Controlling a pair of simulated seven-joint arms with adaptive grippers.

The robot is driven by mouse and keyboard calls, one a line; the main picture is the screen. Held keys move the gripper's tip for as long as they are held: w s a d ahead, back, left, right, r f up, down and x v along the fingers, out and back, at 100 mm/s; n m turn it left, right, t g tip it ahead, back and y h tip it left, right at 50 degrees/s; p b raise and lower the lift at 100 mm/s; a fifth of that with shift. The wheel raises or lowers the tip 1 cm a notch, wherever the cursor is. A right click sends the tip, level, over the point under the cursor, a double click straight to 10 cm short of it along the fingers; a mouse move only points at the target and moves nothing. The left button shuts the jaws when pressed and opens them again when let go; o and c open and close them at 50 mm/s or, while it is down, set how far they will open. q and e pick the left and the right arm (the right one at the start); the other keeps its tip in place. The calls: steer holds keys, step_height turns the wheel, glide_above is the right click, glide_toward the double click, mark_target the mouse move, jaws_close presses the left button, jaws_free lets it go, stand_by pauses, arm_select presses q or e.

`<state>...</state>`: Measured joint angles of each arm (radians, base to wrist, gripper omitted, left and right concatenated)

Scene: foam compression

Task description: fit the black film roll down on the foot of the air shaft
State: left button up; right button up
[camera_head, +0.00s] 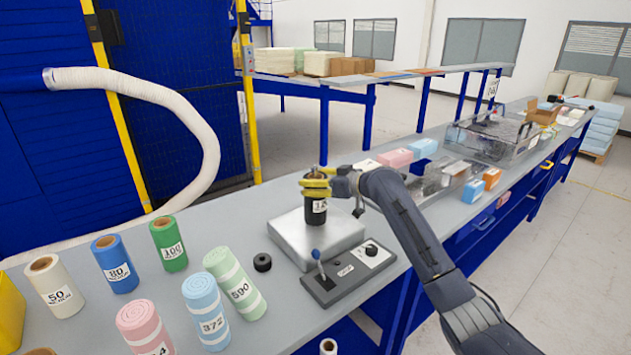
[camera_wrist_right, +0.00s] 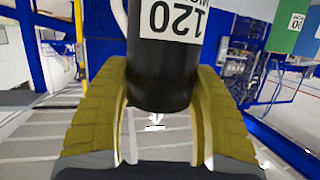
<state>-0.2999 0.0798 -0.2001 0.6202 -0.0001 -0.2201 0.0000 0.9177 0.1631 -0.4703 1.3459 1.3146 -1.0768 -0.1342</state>
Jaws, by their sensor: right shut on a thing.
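The black film roll (camera_head: 316,213) with a white "120" label is upright at the grey metal block (camera_head: 290,238) on the bench. My right gripper (camera_head: 316,184) has its yellow fingers around the roll's upper part and is shut on it. In the right wrist view the roll (camera_wrist_right: 160,75) stands between the two yellow fingers (camera_wrist_right: 162,88), its label upside down. I cannot make out the air shaft or its foot, nor tell whether the roll's lower end touches the block. My left gripper is not in view.
A control box (camera_head: 348,272) with a blue-knobbed lever stands in front of the block. A black ring (camera_head: 262,262) lies to the left. Green (camera_head: 168,243), blue (camera_head: 114,264) and white (camera_head: 56,281) rolls and several pastel foam rolls fill the bench's left. A clear-sided machine (camera_head: 490,135) stands farther right.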

steer(key=shift+f, duration=0.75)
stand_by(0.6)
steer(key=o, duration=1.7)
steer(key=shift+c, duration=0.2)
steer(key=s+d+r, duration=0.4)
steer(key=d+r, duration=0.1)
steer(key=shift+s, duration=0.15)
steer(key=shift+d, duration=0.1)
stand_by(0.3)
